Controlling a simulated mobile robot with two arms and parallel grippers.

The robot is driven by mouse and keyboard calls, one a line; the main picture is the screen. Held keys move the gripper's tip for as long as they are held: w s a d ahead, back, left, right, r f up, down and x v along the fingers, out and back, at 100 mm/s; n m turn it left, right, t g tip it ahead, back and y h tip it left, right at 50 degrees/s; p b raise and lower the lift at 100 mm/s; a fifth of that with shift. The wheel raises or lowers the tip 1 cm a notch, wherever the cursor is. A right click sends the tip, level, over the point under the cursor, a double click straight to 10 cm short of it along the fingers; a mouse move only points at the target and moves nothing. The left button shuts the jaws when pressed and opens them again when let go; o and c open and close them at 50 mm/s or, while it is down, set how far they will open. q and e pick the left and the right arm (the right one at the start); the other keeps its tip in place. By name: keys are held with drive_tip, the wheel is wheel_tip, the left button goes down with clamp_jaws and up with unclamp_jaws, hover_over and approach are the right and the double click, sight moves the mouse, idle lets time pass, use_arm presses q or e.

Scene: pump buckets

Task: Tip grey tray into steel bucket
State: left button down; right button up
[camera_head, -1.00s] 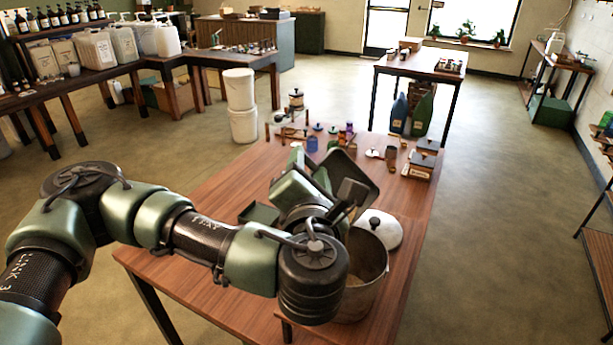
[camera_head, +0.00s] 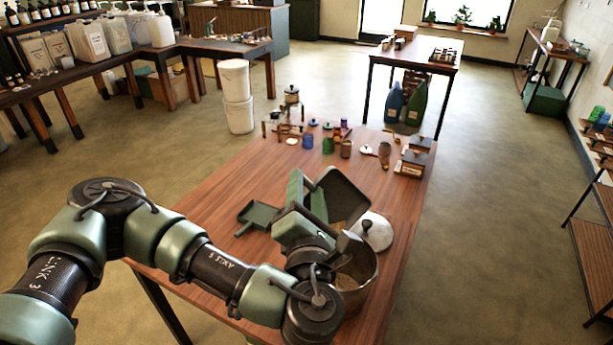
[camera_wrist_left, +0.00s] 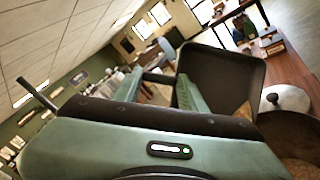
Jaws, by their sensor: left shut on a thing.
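The grey tray (camera_head: 345,198) is dark and steeply tilted, held in the air just above and beside the steel bucket (camera_head: 357,290). My left gripper (camera_head: 306,197) is shut on the tray's side. In the left wrist view the tray (camera_wrist_left: 222,78) stands beyond the fingers of the gripper (camera_wrist_left: 182,92), on its right side. The bucket is open, stands near the table's front right, and has something tan inside. My left wrist hides part of the bucket. I cannot see anything falling from the tray. My right gripper is not in view.
A round lid (camera_head: 373,233) with a dark knob lies behind the bucket. Jars, small tins and boxes stand at the table's far end. The table (camera_head: 215,205) is bare at its left middle.

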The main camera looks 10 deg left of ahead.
use_arm(q)
drive_tip(key=shift+s+d+p, duration=0.25)
drive_tip(key=shift+s+p, duration=0.1)
drive_tip(key=shift+p, duration=0.35)
drive_tip(key=shift+s+d+f+m+t, duration=0.25)
drive_tip(key=shift+s+f+m+t, duration=0.1)
drive_tip(key=shift+s+t, duration=0.3)
drive_tip(key=s+d+f+m+t+h+b, duration=0.1)
drive_tip(key=s+d+f+m+t+b, duration=0.1)
drive_tip(key=s+t, duration=0.5)
drive_tip(key=shift+d+f+m+h+b, duration=0.4)
drive_tip(key=shift+d+m+b, duration=0.5)
drive_tip(key=shift+b, duration=0.35)
drive_tip(key=shift+a, duration=0.15)
